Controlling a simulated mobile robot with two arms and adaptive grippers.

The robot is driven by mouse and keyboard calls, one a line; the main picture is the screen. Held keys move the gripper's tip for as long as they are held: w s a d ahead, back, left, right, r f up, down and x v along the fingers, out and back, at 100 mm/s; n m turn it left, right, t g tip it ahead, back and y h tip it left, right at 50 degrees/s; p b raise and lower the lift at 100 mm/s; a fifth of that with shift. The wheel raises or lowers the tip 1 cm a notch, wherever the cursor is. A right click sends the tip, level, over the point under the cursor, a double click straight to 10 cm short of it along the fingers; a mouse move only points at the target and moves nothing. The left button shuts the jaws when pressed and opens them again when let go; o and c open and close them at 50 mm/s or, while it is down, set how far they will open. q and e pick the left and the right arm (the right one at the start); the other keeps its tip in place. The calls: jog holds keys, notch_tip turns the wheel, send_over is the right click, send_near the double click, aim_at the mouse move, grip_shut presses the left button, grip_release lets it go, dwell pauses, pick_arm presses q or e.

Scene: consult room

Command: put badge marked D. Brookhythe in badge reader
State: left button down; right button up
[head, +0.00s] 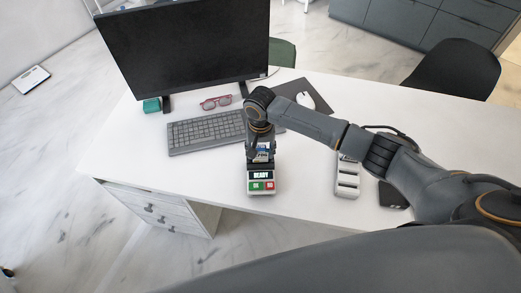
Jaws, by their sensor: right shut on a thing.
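The badge reader (262,176), a small unit with a READY display and green and red keys, stands near the front edge of the white desk. My right gripper (260,145) points down just above and behind the reader's display. It is shut on a small badge (263,154) with blue and white on it. The gripper hides most of the badge, and its name is too small to read. I cannot tell whether the badge's lower edge is in the reader or only above it. My left gripper is not in view.
A large monitor (185,45) and a keyboard (206,132) are left of my right gripper. Red glasses (216,102) lie behind the keyboard. A white slotted holder (347,178) stands right of the reader, under my right arm. The desk (300,200) is bare between reader and holder.

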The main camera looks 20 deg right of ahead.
aim_at(260, 146)
jog(key=shift+f+b, duration=0.3)
jog(key=shift+f, duration=1.2)
dwell(0.5)
jog(key=o, duration=0.9)
jog(key=shift+o, duration=0.6)
jog(key=shift+o, duration=0.8)
jog(key=shift+r, duration=0.1)
notch_tip(260, 146, up, 7)
jog(key=p, duration=0.8)
